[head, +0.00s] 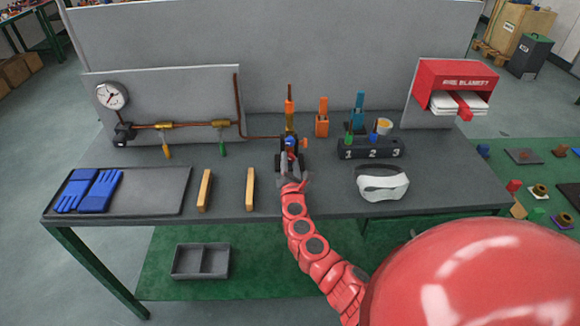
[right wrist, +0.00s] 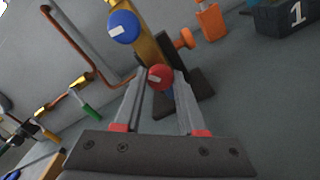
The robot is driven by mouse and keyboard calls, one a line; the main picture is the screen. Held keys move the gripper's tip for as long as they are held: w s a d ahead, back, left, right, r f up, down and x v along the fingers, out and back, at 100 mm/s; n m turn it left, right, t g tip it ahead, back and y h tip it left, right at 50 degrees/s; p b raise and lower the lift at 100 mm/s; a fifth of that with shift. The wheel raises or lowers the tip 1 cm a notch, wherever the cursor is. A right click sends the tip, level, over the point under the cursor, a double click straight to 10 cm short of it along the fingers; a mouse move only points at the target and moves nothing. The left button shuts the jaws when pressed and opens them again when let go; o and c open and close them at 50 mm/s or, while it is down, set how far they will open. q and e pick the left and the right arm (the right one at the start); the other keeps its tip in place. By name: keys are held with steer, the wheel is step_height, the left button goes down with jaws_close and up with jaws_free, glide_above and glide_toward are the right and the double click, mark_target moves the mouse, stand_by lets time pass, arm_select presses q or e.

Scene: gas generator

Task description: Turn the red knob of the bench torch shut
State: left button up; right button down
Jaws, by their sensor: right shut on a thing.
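The bench torch (head: 290,128) stands upright near the back middle of the bench, with a brass body and an orange top. In the right wrist view its red knob (right wrist: 161,77), with a pale pointer mark, sits between the fingertips of my right gripper (right wrist: 160,80). The gripper is shut on this knob. A blue knob (right wrist: 123,27) with a white mark is higher on the torch, and an orange side knob (right wrist: 184,39) sticks out to the right. In the head view my right gripper (head: 291,170) hides the red knob. My left gripper is not in view.
A copper pipe (head: 238,105) with a gauge (head: 112,95) runs in from the left. A numbered block (head: 368,149) and white goggles (head: 382,184) are to the right. Two wooden bars (head: 204,190) and a tray (head: 155,200) with blue gloves (head: 98,190) are left.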

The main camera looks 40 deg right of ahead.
steer(key=m+b, duration=0.2)
steer(key=m, duration=0.2)
steer(key=shift+f+b, duration=0.1)
steer(key=shift+b, duration=0.25)
steer(key=shift+m+b, duration=0.8)
steer(key=shift+m, duration=0.7)
steer(key=c, duration=0.5)
jaws_free()
steer(key=b+v, duration=0.1)
steer(key=v, duration=1.6)
steer(key=shift+s, duration=0.2)
